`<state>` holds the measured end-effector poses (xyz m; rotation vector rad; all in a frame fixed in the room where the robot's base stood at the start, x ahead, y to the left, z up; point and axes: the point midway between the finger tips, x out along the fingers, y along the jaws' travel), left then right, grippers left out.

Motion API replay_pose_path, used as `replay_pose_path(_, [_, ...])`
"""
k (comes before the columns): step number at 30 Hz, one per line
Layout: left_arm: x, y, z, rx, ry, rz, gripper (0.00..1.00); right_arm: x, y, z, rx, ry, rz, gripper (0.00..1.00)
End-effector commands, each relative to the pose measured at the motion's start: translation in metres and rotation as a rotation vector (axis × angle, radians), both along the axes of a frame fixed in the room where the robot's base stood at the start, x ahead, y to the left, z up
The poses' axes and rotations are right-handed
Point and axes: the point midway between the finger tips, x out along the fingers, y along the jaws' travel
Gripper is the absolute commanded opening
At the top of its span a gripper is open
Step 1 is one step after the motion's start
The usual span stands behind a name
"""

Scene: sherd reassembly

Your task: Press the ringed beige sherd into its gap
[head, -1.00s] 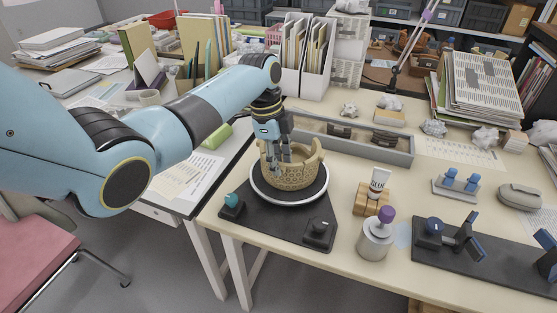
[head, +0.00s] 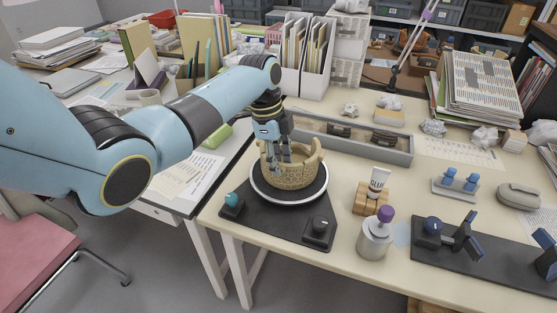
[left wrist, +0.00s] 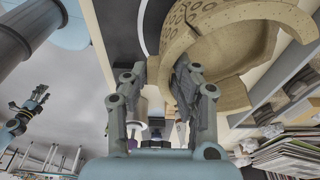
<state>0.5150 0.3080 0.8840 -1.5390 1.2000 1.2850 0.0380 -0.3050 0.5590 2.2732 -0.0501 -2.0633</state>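The patterned beige bowl (head: 292,178) stands on a round white-rimmed turntable (head: 287,200). Its rim is uneven, with a raised part at the right. My left gripper (head: 278,160) points down at the bowl's left rim. In the left wrist view my left gripper (left wrist: 160,85) has its fingers apart, with a beige edge between them. The ring-marked beige wall (left wrist: 195,12) shows above the fingers. I cannot tell the ringed sherd from the bowl wall, or whether the fingers grip it.
The turntable's dark base carries a teal knob (head: 232,199) and a black knob (head: 319,226). A glue tube (head: 378,180) in a wooden block and a purple-topped jar (head: 375,235) stand to the right. A grey tray (head: 400,150) lies behind the bowl.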

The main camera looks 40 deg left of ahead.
Motion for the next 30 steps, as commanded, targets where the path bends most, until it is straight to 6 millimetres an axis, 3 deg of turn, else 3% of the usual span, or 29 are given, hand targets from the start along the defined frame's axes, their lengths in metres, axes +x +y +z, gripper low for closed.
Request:
replay_pose_path(1, [-0.002, 0.000, -0.003, 0.000, 0.005, 0.000, 0.29, 0.000, 0.000, 0.000, 0.000, 0.000, 0.000, 0.55])
replay_pose_path(7, [-0.001, 0.000, -0.002, 0.000, 0.003, 0.000, 0.53, 0.000, 0.000, 0.000, 0.000, 0.000, 0.000, 0.55])
replay_pose_path(17, [0.000, 0.001, 0.004, 0.001, -0.001, 0.001, 0.53, 0.000, -0.003, 0.000, -0.003, 0.000, 0.001, 0.55])
replay_pose_path(20, [0.000, 0.004, 0.017, 0.003, -0.002, 0.002, 0.53, 0.000, -0.002, 0.000, -0.002, 0.000, 0.001, 0.55])
replay_pose_path(30, [-0.004, 0.017, 0.090, 0.002, -0.001, 0.000, 0.53, 0.000, -0.001, 0.000, -0.001, 0.000, 0.000, 0.55])
